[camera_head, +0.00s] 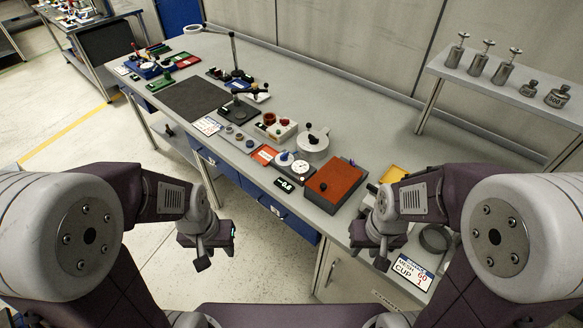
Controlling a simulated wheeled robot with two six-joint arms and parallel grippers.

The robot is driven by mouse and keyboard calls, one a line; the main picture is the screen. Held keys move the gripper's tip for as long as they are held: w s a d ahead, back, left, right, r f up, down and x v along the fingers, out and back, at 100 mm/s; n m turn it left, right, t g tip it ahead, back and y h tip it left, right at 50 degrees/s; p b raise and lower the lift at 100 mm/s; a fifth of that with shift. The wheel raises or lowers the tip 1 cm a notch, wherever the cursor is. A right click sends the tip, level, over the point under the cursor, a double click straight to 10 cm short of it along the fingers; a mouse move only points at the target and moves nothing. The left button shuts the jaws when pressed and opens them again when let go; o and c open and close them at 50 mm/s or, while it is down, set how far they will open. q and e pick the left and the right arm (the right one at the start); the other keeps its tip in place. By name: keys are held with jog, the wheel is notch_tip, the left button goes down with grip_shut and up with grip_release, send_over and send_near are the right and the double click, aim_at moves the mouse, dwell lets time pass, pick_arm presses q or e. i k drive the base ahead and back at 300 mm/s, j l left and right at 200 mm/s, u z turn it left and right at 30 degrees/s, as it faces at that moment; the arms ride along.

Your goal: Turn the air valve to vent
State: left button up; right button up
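I cannot tell for certain which part is the air valve. A round silver drum (312,148) with a dark knob and lever on top stands on the bench right of the middle. A blue knob (285,158) sits in front of it, beside a round white dial (301,167). A small black display (284,184) with green digits lies nearer the front edge. My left gripper (203,258) hangs in front of the bench, apart from everything. My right gripper (380,258) is in front of the bench's right part. Its fingers are too small to judge.
An orange-topped box (336,184) stands right of the dial. Red and white fittings (278,127), a black stand (238,108) and a dark mat (198,99) lie to the left. Metal weights (503,72) stand on a raised shelf (440,68). A cup label (413,272) is at right.

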aim_at(283, 158)
jog(key=i+j+u, duration=0.2)
jog(key=u, duration=0.25)
jog(key=i+u, duration=0.45)
